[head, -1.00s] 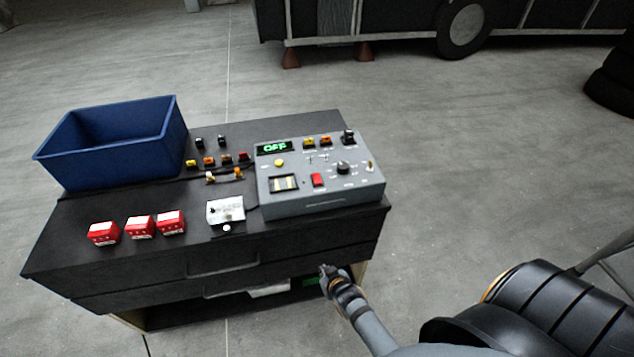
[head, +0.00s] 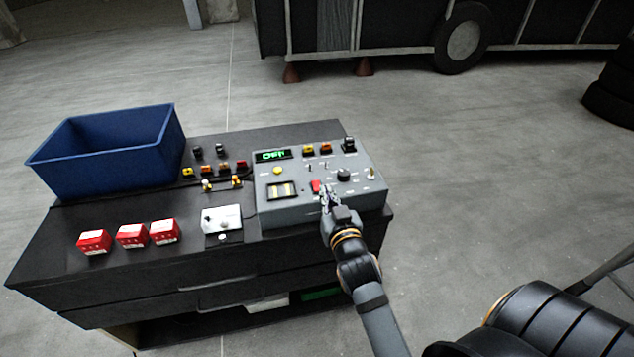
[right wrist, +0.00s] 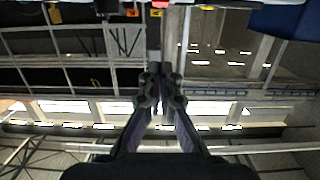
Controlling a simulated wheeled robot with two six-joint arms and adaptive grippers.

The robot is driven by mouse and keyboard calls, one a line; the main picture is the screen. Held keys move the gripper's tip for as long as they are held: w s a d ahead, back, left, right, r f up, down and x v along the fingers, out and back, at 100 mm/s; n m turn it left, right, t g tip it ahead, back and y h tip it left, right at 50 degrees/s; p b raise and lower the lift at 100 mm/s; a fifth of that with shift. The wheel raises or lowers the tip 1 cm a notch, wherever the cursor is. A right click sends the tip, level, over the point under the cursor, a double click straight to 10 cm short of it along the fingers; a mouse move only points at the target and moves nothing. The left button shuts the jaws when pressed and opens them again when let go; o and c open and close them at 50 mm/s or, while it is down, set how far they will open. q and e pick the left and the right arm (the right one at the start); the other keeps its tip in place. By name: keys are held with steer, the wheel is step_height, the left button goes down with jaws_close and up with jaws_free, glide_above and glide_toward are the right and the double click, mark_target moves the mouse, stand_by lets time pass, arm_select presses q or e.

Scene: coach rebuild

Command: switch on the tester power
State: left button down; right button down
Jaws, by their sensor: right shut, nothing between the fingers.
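The grey tester (head: 300,208) stands on the right end of the black cabinet top. Its small screen (head: 273,155) shows green text that reads like OFF. The red rocker switch (head: 316,186) is on its front face, partly covered by my gripper. My right gripper (head: 326,192) is shut and empty, its fingertips at or just in front of the tester face, beside the red switch; I cannot tell if they touch. In the right wrist view the closed fingers (right wrist: 160,80) point up toward a red patch (right wrist: 160,4) at the top edge. My left gripper is not in view.
A blue bin (head: 105,155) stands at the back left of the cabinet. Several red boxes (head: 132,236) and a small white switch box (head: 222,218) lie along the front. Small coloured connectors (head: 208,168) sit left of the tester. A black knob (head: 344,174) is right of the gripper.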

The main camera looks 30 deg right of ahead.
steer(key=p, duration=0.1)
glide_above(317, 187)
steer(key=shift+s+f, duration=0.15)
steer(key=shift+f, duration=0.25)
step_height(317, 187, down, 3)
steer(key=shift+f, duration=0.65)
steer(key=shift+w, duration=0.2)
